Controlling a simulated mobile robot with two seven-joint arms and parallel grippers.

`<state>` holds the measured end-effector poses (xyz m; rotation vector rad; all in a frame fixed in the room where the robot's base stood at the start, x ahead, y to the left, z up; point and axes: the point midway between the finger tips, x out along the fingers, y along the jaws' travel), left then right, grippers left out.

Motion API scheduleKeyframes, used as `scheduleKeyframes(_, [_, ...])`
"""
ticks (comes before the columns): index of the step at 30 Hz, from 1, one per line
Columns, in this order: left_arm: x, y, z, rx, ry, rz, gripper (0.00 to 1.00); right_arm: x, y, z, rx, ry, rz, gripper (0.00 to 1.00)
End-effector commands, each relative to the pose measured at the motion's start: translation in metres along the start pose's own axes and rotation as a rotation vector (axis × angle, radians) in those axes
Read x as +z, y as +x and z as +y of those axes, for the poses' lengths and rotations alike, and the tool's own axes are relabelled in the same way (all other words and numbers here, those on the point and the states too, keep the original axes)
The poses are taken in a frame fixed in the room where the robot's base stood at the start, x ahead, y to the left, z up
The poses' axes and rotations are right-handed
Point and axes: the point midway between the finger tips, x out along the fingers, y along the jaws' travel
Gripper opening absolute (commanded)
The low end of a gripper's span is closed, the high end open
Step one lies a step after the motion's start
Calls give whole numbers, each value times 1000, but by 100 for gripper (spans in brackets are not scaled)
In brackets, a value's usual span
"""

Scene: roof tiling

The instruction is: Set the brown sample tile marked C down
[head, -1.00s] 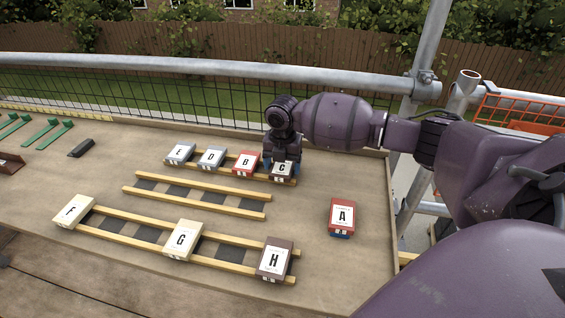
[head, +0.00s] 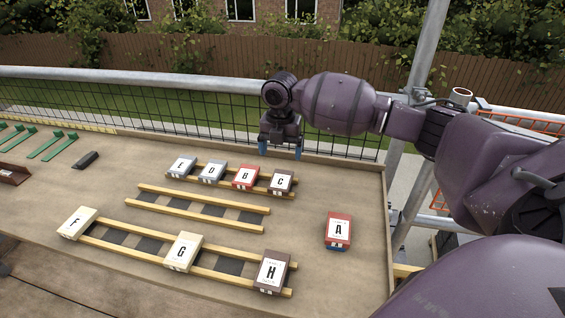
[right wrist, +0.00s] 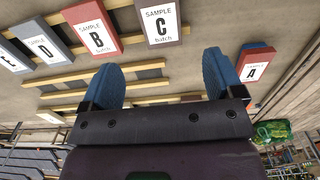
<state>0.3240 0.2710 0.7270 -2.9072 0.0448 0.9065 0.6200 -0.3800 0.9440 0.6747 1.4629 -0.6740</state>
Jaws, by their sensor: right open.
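The brown sample tile marked C (head: 281,182) lies on the back pair of wooden battens, at their right end, beside the red tile B (head: 246,178). It also shows in the right wrist view (right wrist: 160,24), label up. My right gripper (head: 280,152) is above and behind tile C, apart from it. In the right wrist view its blue fingers (right wrist: 162,85) are spread wide with nothing between them. My left gripper is in neither view.
Grey tiles E (head: 181,167) and D (head: 212,172) share the back battens. The middle battens (head: 200,208) are empty. Tiles F (head: 77,224), G (head: 183,252) and H (head: 271,271) lie on the front battens. Red tile A (head: 338,230) lies alone at right.

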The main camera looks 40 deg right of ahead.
Motion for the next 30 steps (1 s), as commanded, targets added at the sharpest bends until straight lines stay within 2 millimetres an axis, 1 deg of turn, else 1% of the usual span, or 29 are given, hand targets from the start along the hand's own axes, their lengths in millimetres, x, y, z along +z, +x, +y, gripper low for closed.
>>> scheduleKeyframes(1, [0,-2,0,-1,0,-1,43,0,-9,0,1,0,-3,87])
scheduleKeyframes(6, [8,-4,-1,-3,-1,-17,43,0,-24,0,1,0,-1,87])
scheduleKeyframes(11, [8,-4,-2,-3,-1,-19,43,0,-28,0,-1,0,1,87])
scheduleKeyframes(26, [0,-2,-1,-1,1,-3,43,0,-28,0,-1,0,0,87])
scheduleKeyframes(28, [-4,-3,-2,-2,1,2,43,0,-33,0,3,0,-3,87])
scheduleKeyframes(29, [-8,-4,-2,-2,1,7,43,0,-38,0,7,0,-6,87])
scheduleKeyframes(30, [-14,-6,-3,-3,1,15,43,0,-48,0,14,0,-12,87])
